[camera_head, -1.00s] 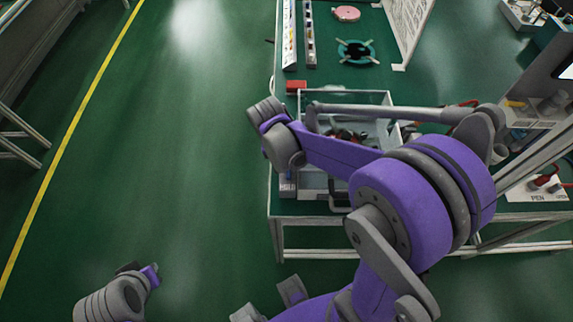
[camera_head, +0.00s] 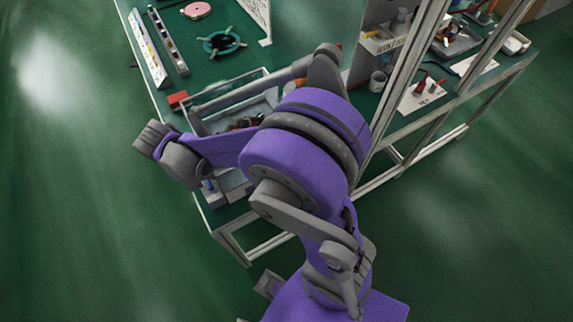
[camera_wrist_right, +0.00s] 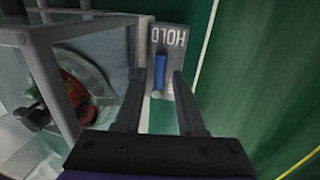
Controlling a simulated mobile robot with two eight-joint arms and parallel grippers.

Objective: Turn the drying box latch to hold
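The drying box (camera_head: 268,74) is a clear-walled, pale-framed box on the green bench, partly hidden by my right arm. In the right wrist view its grey frame (camera_wrist_right: 50,75) fills the left side. The latch (camera_wrist_right: 160,72) is a blue lever on a grey plate (camera_wrist_right: 172,40) that reads HOLD, upside down in this view. My right gripper (camera_wrist_right: 160,78) is open, one finger on each side of the blue lever, with gaps visible. A round grey end of the lever shows between the fingers. In the head view my right wrist hides the fingers. My left gripper is out of view.
A red block (camera_head: 177,100), a teal ring with arms (camera_head: 222,43) and a pink disc (camera_head: 196,10) are on the bench. Pale upright posts (camera_head: 408,75) stand right of my arm. Green floor left of the bench is clear.

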